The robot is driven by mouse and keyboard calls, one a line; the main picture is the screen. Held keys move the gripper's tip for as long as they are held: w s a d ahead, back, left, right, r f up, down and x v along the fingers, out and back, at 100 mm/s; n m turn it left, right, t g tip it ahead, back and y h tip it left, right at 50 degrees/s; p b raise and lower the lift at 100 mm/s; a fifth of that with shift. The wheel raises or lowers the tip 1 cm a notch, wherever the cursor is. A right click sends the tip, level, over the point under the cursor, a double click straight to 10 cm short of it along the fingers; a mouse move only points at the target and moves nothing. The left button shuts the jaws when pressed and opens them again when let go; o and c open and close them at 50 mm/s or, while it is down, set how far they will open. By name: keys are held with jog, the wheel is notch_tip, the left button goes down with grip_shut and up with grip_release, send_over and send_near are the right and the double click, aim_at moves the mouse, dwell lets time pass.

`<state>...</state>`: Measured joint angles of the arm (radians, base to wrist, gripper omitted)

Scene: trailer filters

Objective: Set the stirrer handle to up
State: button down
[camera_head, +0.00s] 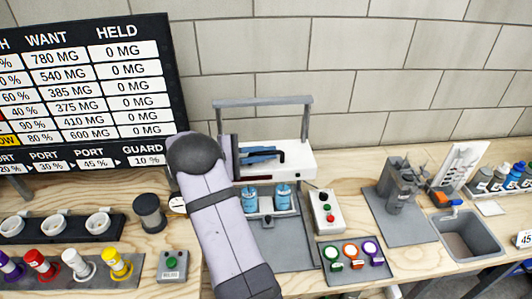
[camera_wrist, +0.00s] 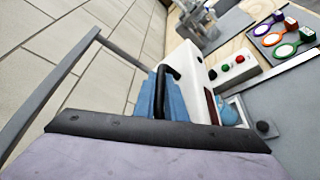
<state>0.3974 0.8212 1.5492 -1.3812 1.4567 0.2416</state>
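The stirrer's white head (camera_head: 297,160) stands at the middle of the bench, over two blue-filled jars (camera_head: 250,197). A grey U-shaped bar, seemingly the stirrer handle (camera_head: 265,101), rises above the head, with its crossbar on top. In the wrist view, the bar (camera_wrist: 50,95) runs along the left. My gripper (camera_head: 268,155) reaches in from the left, in front of the white head and below the crossbar. I cannot tell whether the jaws are apart. No contact with the crossbar shows.
A button box (camera_head: 325,212) and a tray with coloured ring tags (camera_head: 350,262) are right of the stirrer. A grey stand (camera_head: 400,185) and sink (camera_head: 468,235) lie farther right. White cups (camera_head: 97,222) and coloured-top items are left. A tiled wall (camera_head: 370,70) stands behind.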

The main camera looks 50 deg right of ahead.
notch_tip(320, 180, up, 12)
jog(key=p, duration=0.2)
jog(key=shift+p, duration=0.4)
jog(key=shift+d, duration=0.1)
jog(key=c, duration=1.8)
grip_release()
jog(key=shift+r, duration=0.1)
jog(key=shift+f, duration=0.2)
jog(key=b+v, duration=0.3)
jog(key=v, duration=0.4)
jog(key=shift+a+r, duration=0.15)
jog(key=shift+a, duration=0.1)
